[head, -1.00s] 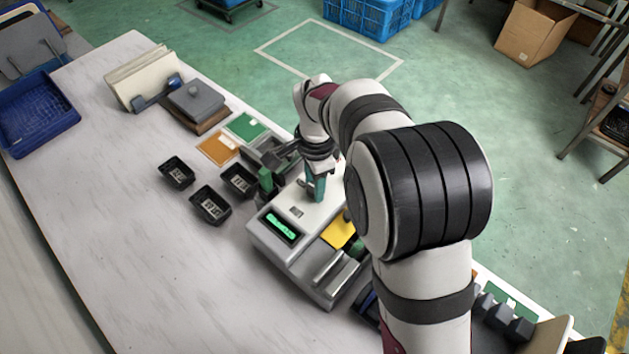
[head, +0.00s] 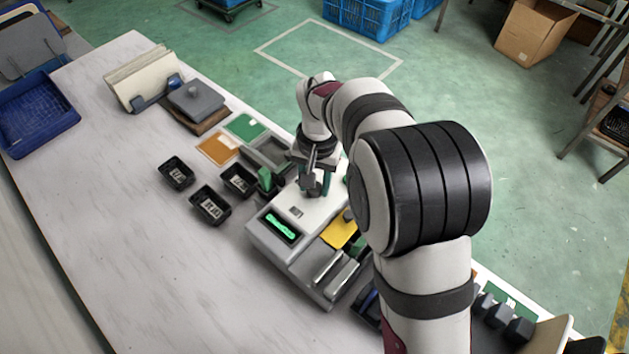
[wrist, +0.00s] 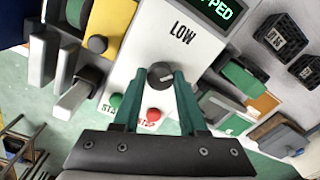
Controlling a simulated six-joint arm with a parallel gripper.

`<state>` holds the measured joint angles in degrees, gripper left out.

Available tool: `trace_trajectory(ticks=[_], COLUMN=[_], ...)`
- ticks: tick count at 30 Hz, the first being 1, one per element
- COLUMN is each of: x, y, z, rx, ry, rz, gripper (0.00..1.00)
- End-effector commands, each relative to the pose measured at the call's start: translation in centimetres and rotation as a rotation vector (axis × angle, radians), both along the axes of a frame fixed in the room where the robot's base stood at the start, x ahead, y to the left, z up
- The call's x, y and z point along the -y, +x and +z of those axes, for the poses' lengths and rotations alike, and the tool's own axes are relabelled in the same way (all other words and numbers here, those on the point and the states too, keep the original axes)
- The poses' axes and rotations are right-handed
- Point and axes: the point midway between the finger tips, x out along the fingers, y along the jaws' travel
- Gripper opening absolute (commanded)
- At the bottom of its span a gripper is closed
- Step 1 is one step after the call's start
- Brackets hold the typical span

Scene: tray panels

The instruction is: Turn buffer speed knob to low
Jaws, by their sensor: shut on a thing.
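A green button (wrist: 115,99) and a red button (wrist: 153,114) sit close to the fingers. A yellow plate (wrist: 108,25) with a dark knob (wrist: 97,44) and grey levers (wrist: 75,98) lie beside the panel. Several black trays (head: 210,205) stand to the left.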

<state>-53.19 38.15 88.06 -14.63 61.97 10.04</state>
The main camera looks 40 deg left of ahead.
Motion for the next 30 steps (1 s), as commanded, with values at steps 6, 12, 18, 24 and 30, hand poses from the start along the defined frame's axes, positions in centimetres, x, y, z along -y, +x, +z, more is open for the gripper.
trace_trajectory(ticks=[6, 12, 18, 24, 30], x=[-0.03, -0.05, -0.08, -0.10, -0.11], y=[0.12, 0.14, 0.15, 0.16, 0.17], z=[0.03, 0.04, 0.04, 0.04, 0.03], rx=[0.003, 0.003, 0.003, 0.003, 0.004], ry=[0.002, 0.001, 0.002, 0.002, 0.002], rz=[0.200, 0.373, 0.511, 0.607, 0.658], gripper=[0.00, 0.00, 0.00, 0.00, 0.00])
